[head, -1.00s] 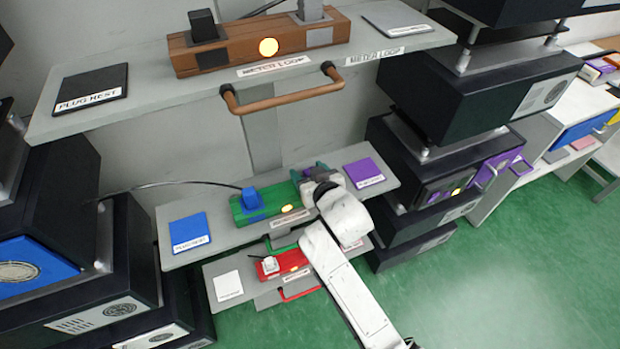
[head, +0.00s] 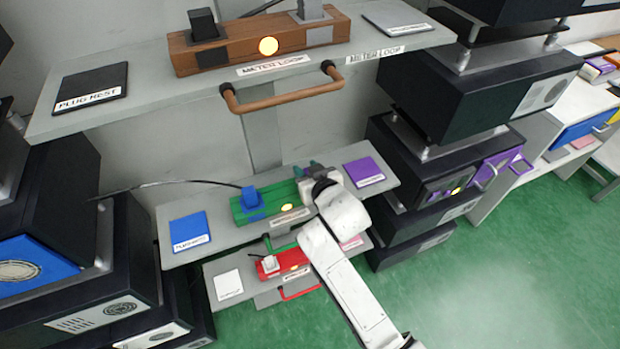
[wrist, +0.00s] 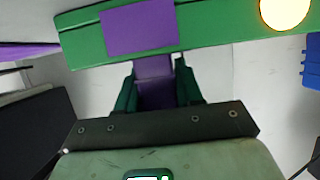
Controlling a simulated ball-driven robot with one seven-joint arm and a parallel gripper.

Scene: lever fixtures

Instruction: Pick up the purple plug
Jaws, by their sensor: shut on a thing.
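The purple plug (wrist: 154,93) is between the two green fingers of my gripper (wrist: 157,82) in the wrist view, and the fingers are shut on it. Its far end overlaps the near edge of the green block (wrist: 205,29), below a purple square (wrist: 139,27) on that block. I cannot tell whether the plug is seated or clear of the block. In the head view my gripper (head: 308,172) is at the right end of the green block (head: 278,204) on the middle shelf, and it hides the plug.
A purple rest pad (head: 363,171) lies right of my gripper on the same shelf. A blue plug (head: 251,198) with a cable stands on the block's left end, and a blue pad (head: 189,231) is further left. A brown block (head: 255,45) sits on the shelf above.

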